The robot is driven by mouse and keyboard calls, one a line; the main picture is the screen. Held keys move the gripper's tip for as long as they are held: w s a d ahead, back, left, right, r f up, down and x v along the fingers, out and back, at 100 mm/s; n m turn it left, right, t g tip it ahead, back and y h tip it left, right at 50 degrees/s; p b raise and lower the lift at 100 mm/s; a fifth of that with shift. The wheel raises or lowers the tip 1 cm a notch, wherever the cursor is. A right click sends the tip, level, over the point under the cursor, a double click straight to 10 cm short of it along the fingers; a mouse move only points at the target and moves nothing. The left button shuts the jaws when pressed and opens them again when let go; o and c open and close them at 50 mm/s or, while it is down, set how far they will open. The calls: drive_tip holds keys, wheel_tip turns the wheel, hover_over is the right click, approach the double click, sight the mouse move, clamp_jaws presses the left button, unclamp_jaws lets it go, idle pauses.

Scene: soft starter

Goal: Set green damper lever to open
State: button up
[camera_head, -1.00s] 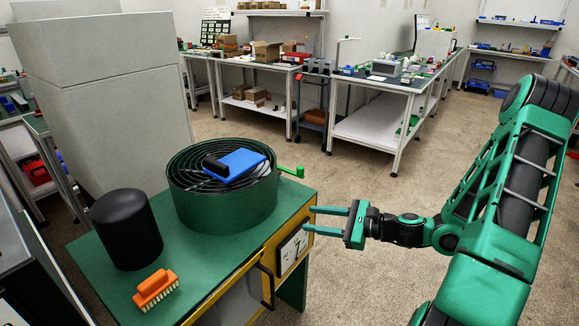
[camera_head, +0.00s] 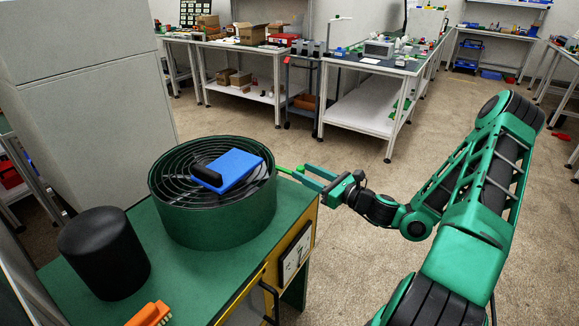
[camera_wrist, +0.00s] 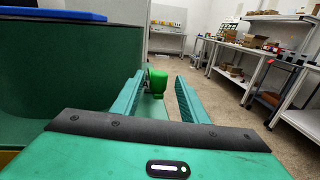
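The green damper lever (camera_head: 286,171) sticks out from the right side of a dark green round damper housing (camera_head: 215,222). In the wrist view, the lever's bright green knob (camera_wrist: 158,79) shows between the fingers, near their tips. A gap shows on both sides of it. My gripper (camera_head: 307,172) is open, at the lever's outer end, right of the housing. It also shows in the wrist view (camera_wrist: 162,76) with its two green fingers spread. Part of the lever is hidden by the fingers in the head view.
A blue object with a black handle (camera_head: 232,169) lies on the housing's grille. A black cylinder (camera_head: 103,255) and an orange brush (camera_head: 150,314) are on the green-topped cabinet (camera_head: 185,285). A white panel (camera_head: 294,254) is on its side.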

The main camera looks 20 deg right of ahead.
drive_tip(key=x, duration=0.6)
drive_tip(key=shift+w+a, duration=0.15)
drive_tip(key=shift+w, duration=0.05)
clamp_jaws()
drive_tip(key=shift+a, duration=0.15)
